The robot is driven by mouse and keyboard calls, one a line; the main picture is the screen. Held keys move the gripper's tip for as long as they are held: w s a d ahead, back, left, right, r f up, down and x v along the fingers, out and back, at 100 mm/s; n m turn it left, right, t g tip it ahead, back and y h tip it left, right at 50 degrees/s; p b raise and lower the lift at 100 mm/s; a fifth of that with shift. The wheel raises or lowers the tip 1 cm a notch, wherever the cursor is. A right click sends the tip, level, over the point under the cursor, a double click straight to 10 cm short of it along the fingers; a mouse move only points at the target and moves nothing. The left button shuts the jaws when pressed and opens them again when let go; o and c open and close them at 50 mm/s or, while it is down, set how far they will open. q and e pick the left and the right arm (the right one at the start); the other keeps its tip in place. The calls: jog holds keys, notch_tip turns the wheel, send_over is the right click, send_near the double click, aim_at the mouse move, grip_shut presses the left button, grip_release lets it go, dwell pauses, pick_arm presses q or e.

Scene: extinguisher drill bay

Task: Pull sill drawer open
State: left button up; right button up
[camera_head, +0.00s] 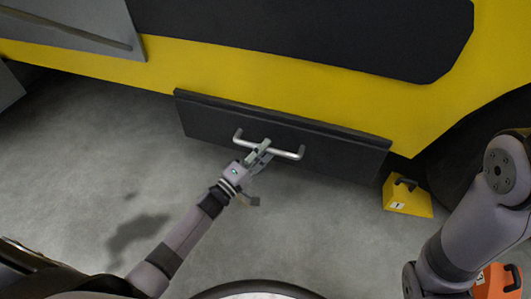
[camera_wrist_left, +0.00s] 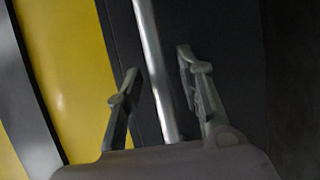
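The sill drawer (camera_head: 340,145) is a long dark panel low on the side of a yellow vehicle. It sits close against the body, and I cannot tell whether there is any gap behind it. A silver bar handle (camera_head: 290,154) runs across its front. My left gripper (camera_head: 262,149) is at the middle of the handle. In the left wrist view the bar (camera_wrist_left: 151,50) passes between the two spread fingers of the gripper (camera_wrist_left: 157,72), with a gap showing on each side. My right arm shows at the right, but its gripper is out of view.
A yellow wheel chock (camera_head: 408,202) with a dark handle stands on the floor right of the drawer, near a dark tyre (camera_head: 470,150). An orange box (camera_head: 497,285) is at the bottom right. The grey floor (camera_head: 60,170) in front and left is clear.

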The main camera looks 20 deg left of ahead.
pick_arm(q)
jog(key=shift+w+d+r, duration=0.1)
jog(key=shift+w+d, duration=0.1)
jog(key=shift+w, duration=0.2)
grip_shut()
dwell(0.7)
